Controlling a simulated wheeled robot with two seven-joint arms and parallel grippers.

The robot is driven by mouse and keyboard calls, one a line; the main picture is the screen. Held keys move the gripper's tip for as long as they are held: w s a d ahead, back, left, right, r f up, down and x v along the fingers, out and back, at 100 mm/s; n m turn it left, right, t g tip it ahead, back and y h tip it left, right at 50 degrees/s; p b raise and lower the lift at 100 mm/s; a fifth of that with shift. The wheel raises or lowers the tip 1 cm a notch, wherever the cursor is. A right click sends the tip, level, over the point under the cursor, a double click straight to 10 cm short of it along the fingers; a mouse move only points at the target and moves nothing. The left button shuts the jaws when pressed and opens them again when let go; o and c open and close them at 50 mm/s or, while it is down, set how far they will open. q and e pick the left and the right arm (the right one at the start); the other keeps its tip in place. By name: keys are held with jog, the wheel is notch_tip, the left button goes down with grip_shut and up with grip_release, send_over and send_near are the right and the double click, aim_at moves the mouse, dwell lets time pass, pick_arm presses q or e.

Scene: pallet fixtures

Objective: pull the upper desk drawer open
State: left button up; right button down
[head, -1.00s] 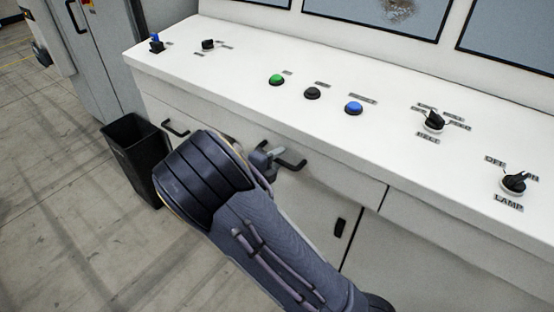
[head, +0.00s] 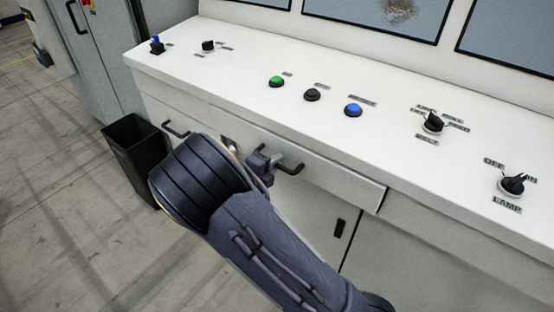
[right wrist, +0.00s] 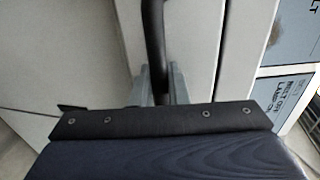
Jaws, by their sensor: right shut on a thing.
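The upper desk drawer (head: 335,181) is in the white desk front, just under the top. Its front stands slightly out from the desk, with a step at its right end. Its black bar handle (head: 293,169) is partly hidden by my right gripper (head: 268,162). My right gripper is shut on this handle, its arm coming up from the lower right. In the right wrist view, the dark handle (right wrist: 153,40) runs down between the grey fingers (right wrist: 158,88). My left gripper is not in view.
Another black handle (head: 176,129) is on the desk front to the left. A black bin (head: 133,150) stands at the desk's left end. Buttons and knobs sit on the desk top (head: 240,75). A dark grip (head: 340,228) is on the panel below. Floor at left is clear.

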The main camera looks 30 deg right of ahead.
jog(key=f+p+v, duration=0.2)
jog(key=p+v, duration=0.2)
jog(key=v, duration=0.7)
jog(key=a+f+p+v, duration=0.1)
jog(key=f+p+v, duration=0.1)
jog(key=v, duration=0.9)
jog(key=shift+s+f+p, duration=0.2)
jog(key=shift+f+p, duration=0.15)
jog(key=shift+p, duration=0.5)
jog(key=c, duration=1.5)
grip_release()
jog(key=shift+o, duration=0.2)
jog(key=b+v, duration=0.1)
jog(key=v, duration=0.6)
jog(key=shift+a+b, duration=0.35)
jog(key=shift+b, duration=0.05)
